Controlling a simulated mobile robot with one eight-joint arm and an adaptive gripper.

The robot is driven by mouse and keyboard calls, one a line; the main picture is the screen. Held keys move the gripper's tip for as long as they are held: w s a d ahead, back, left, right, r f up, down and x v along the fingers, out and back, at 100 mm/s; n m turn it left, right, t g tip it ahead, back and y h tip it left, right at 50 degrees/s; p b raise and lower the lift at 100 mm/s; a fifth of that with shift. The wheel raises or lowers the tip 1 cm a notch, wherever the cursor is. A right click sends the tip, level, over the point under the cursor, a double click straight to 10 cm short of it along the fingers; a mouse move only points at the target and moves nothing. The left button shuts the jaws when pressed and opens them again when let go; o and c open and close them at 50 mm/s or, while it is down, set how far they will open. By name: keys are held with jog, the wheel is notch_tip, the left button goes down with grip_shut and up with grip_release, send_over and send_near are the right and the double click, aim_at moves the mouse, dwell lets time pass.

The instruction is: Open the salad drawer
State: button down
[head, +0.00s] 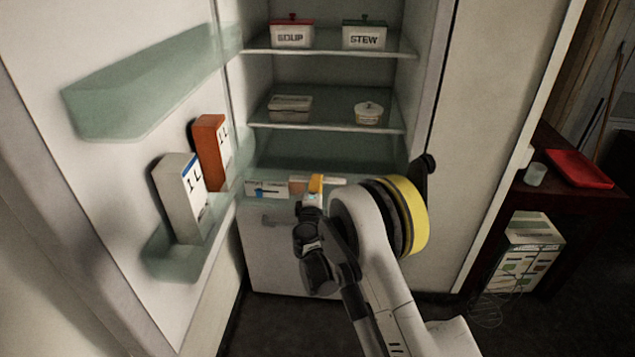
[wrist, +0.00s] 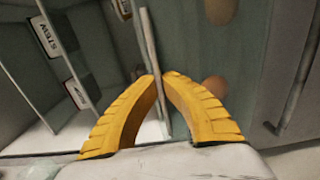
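The open fridge has a low greenish see-through drawer, apparently the salad drawer (wrist: 245,60), with brown round things showing behind its front in the wrist view. A thin pale strip (wrist: 148,40) runs along its edge. My gripper (head: 316,180) is at the level of this drawer in the head view. In the wrist view, the yellow fingertips of my gripper (wrist: 160,75) are drawn together with the pale strip between them. They appear shut on it, though contact at the very tips is hard to see. My arm hides part of the drawer front in the head view.
The fridge door stands open at left, holding a white carton (head: 181,200) and an orange carton (head: 210,150). The shelves above hold a soup tub (head: 291,36), a stew tub (head: 364,36) and smaller tubs. A white lower front (head: 275,265) with a handle is below.

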jog(key=c, duration=1.6)
grip_release()
jog(key=s, duration=0.7)
jog(key=shift+s+a, duration=0.15)
jog(key=shift+s, duration=0.1)
